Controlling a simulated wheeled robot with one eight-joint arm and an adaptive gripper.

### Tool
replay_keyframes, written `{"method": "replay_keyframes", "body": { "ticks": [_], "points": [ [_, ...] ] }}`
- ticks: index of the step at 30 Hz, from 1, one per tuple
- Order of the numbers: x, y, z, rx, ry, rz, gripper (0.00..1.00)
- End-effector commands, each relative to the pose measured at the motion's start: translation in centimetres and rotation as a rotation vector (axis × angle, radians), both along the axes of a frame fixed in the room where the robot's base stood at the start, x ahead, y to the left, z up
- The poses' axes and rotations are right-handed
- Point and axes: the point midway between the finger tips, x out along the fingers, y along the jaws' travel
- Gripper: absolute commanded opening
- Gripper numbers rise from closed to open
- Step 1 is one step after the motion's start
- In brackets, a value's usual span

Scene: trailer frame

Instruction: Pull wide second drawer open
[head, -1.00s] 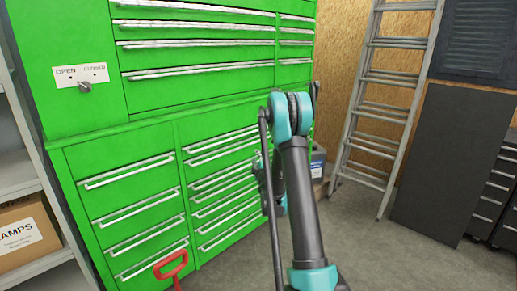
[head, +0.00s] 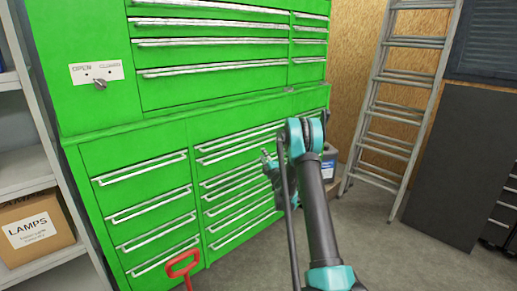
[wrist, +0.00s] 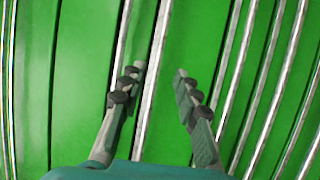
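The lower green cabinet has a column of wide drawers in its right part. The wide second drawer (head: 232,162) is closed, with a long silver handle (head: 228,154) just below the top drawer's handle. My gripper (head: 266,158) is in front of these drawers in the head view, partly hidden by my own arm. In the wrist view my gripper (wrist: 159,74) is open, with its two fingers apart. One silver handle, seemingly the second drawer's handle (wrist: 153,75), runs between the fingers, nearer the left one. Whether the fingertips reach past it or touch it I cannot tell.
Narrower drawers (head: 145,205) are closed at the left of the lower cabinet. A red handle (head: 183,264) stands up from the floor in front. A ladder (head: 400,110) and a dark panel (head: 460,165) are at the right. A cardboard box (head: 37,228) sits on the left shelf.

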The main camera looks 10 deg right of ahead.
Motion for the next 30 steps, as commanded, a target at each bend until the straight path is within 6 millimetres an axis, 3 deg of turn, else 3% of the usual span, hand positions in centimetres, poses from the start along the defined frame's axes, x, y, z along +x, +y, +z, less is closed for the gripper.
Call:
{"method": "replay_keyframes", "body": {
  "ticks": [6,13,26,30],
  "points": [
    [4.2,1.0,0.8,0.001,0.000,0.000,0.32],
    [7.3,1.7,1.3,0.001,0.000,0.000,0.32],
    [8.3,1.9,1.6,0.001,0.000,-0.001,0.32],
    [8.3,1.9,1.6,0.001,0.000,-0.001,0.18]
  ]
}}
